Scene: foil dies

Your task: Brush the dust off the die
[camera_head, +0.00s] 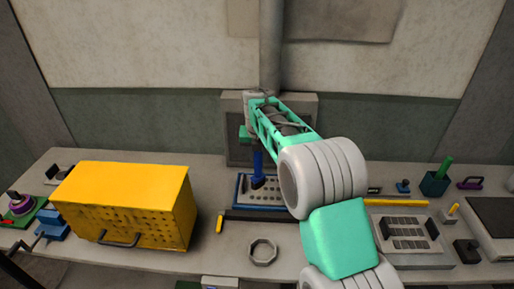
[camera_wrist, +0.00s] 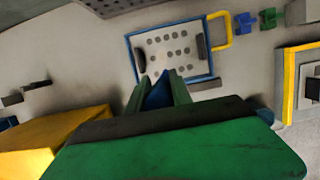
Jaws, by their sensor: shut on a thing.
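My gripper (camera_head: 250,134) is above the back middle of the bench, pointing down. It is shut on a blue brush (camera_head: 257,162), which hangs upright with its dark lower end over the die. In the wrist view the brush (camera_wrist: 158,94) shows as a blue wedge between the green fingers. The die (camera_head: 243,188) is a pale plate with a blue edge and rows of dark round spots; it also shows in the wrist view (camera_wrist: 148,42). I cannot tell whether the spots are dust or holes, or whether the brush touches the plate.
A big yellow perforated box (camera_head: 122,205) stands left of the die. A grey slotted block (camera_head: 408,232) sits to the right, and a hex nut (camera_head: 263,252) lies in front. A dark green cup (camera_head: 433,185) stands at the right. A grey panel stands behind the die.

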